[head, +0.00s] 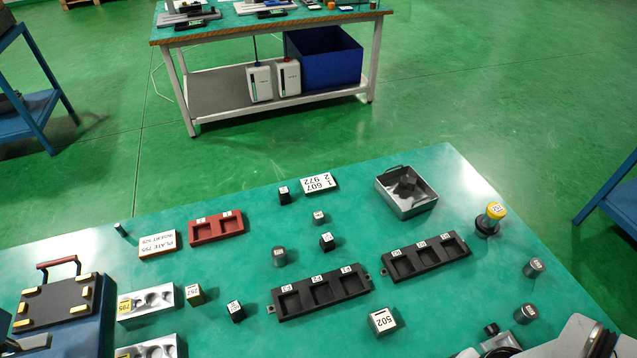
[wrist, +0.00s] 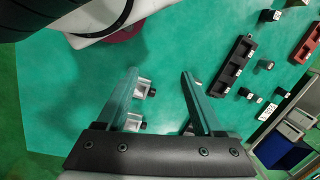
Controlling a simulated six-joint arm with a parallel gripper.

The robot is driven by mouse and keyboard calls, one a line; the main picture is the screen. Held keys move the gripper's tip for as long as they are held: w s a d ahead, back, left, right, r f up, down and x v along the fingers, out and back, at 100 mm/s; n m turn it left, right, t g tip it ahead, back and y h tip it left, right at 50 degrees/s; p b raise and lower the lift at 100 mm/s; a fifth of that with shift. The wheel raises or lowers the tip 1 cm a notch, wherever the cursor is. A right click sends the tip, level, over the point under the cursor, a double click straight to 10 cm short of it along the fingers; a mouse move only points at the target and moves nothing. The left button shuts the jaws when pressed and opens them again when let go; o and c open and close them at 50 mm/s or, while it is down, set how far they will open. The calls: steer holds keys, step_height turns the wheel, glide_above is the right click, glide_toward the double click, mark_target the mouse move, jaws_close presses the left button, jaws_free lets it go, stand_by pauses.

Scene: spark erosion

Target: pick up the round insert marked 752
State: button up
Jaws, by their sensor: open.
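Black three-pocket trays (head: 320,293) (head: 425,257) and a red tray (head: 216,228) lie on the table. A metal box (head: 406,190) stands at the back right. Blocks, including one marked 502 (head: 382,321), stand around. Silvery pieces (wrist: 143,88) show beside my left finger.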

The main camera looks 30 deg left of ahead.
steer(key=shift+o, duration=0.5)
steer(key=w+a+f+n+t+h, duration=0.1)
steer(key=w+a+n+h, duration=0.35)
steer(key=w+n, duration=0.35)
steer(key=w+a+f+n+h, duration=0.1)
steer(key=w+a+n+h, duration=0.4)
steer(key=n, duration=0.6)
steer(key=n+t+y, duration=0.4)
steer(key=n+t, duration=0.8)
steer(key=n, duration=0.7)
glide_toward(273, 257)
steer(key=shift+h, duration=0.25)
steer(key=x, duration=0.5)
steer(key=shift+w+d+r, duration=0.15)
steer(key=shift+w+d, duration=0.15)
steer(key=shift+w, duration=0.05)
steer(key=x, duration=0.6)
steer(key=shift+a+f, duration=0.3)
steer(key=shift+a, duration=0.1)
jaws_close()
